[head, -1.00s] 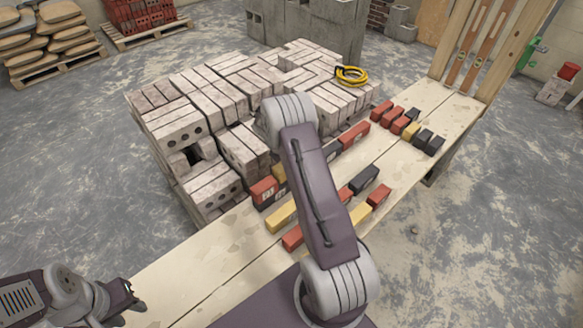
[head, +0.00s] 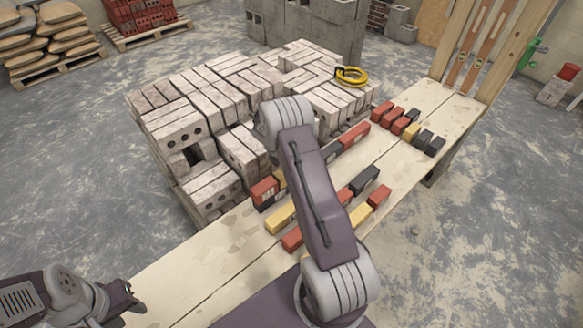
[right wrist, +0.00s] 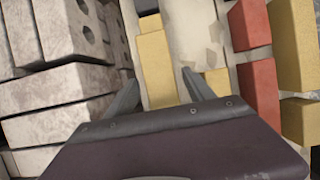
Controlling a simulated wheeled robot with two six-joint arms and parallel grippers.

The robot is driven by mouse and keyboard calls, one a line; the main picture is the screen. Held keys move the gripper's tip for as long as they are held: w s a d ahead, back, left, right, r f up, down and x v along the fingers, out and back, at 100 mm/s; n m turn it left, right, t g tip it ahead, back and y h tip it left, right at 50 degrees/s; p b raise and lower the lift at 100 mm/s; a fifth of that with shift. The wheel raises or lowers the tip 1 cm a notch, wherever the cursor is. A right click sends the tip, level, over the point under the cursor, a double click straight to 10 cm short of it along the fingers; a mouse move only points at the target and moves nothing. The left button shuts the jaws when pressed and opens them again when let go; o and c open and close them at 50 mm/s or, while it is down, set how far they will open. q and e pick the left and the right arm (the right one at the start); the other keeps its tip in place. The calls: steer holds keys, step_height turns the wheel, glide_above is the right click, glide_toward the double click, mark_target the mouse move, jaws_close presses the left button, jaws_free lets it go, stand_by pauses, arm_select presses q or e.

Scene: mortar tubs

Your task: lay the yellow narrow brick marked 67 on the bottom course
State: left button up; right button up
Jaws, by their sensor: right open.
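In the right wrist view my right gripper (right wrist: 160,92) is open, with a yellow narrow brick (right wrist: 157,70) below and between its fingers. I cannot tell whether they touch it. A shorter yellow face (right wrist: 151,23) and a dark brick (right wrist: 147,5) lie in line beyond it. No 67 is readable on any brick. In the head view my right arm hides its gripper and part of the brick row along the plank's far edge, where a red brick (head: 264,188) and another red brick (head: 355,135) show. My left gripper (head: 131,298) is low at the left, apart from the bricks.
Loose bricks lie on the plank (head: 190,285), including a yellow one (head: 280,217), another yellow one (head: 360,214) and a black one (head: 364,179). A stack of pale blocks (head: 215,185) stands close along the far side. The plank's left part is clear.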

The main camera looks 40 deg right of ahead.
steer(key=p+v, duration=0.1)
steer(key=v, duration=1)
steer(key=s+a+r+m+y, duration=0.2)
steer(key=s+a+m+y, duration=0.2)
steer(key=s+a+m, duration=1.4)
steer(key=shift+s+a+r+m+t+y, duration=0.2)
steer(key=shift+s+a+m+t+y, duration=0.15)
steer(key=shift+s+m, duration=0.5)
